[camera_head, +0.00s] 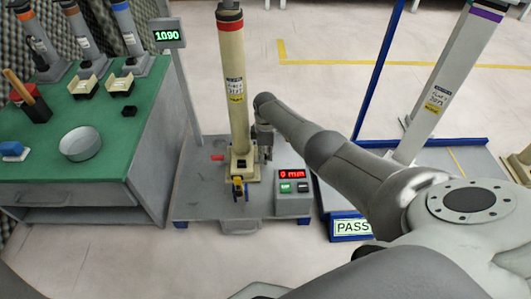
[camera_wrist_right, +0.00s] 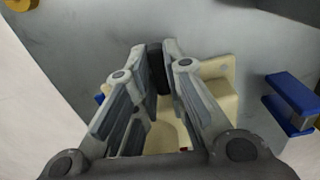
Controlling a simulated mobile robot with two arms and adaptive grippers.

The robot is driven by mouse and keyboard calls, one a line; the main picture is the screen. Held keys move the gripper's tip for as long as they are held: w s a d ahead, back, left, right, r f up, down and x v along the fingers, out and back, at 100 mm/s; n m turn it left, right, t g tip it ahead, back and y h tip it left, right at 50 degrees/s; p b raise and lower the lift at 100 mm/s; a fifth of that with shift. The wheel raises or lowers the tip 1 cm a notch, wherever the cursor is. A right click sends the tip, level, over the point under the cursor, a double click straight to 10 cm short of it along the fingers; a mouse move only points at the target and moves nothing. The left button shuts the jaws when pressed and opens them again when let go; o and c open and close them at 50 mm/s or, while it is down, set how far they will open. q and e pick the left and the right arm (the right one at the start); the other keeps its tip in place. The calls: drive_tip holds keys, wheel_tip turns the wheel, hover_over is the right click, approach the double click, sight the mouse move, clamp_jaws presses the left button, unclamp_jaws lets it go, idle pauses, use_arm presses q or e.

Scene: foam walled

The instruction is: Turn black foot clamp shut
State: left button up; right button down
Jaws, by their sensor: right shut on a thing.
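A cream column (camera_head: 232,85) with a red band and black top stands upright in a cream foot (camera_head: 243,168) on a grey platform. My right gripper (camera_head: 265,152) is down at the right side of this foot. In the right wrist view, the gripper (camera_wrist_right: 155,60) is shut on a dark piece (camera_wrist_right: 158,72), which looks like the black foot clamp. The fingers hide most of it, so its exact angle cannot be told. The cream foot (camera_wrist_right: 218,80) shows behind the fingers. My left gripper is out of view.
A control box (camera_head: 293,188) reading 0 mm stands right of the foot. A red piece (camera_head: 217,157) lies left of it. A green-topped bench (camera_head: 110,115) is at the left. A second platform with a leaning column (camera_head: 450,75) and PASS sign (camera_head: 352,227) is at the right.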

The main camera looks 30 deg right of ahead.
drive_tip(key=shift+n, duration=0.4)
drive_tip(key=c, duration=1.5)
unclamp_jaws()
wheel_tip(320, 180, up, 12)
drive_tip(key=shift+r, duration=0.1)
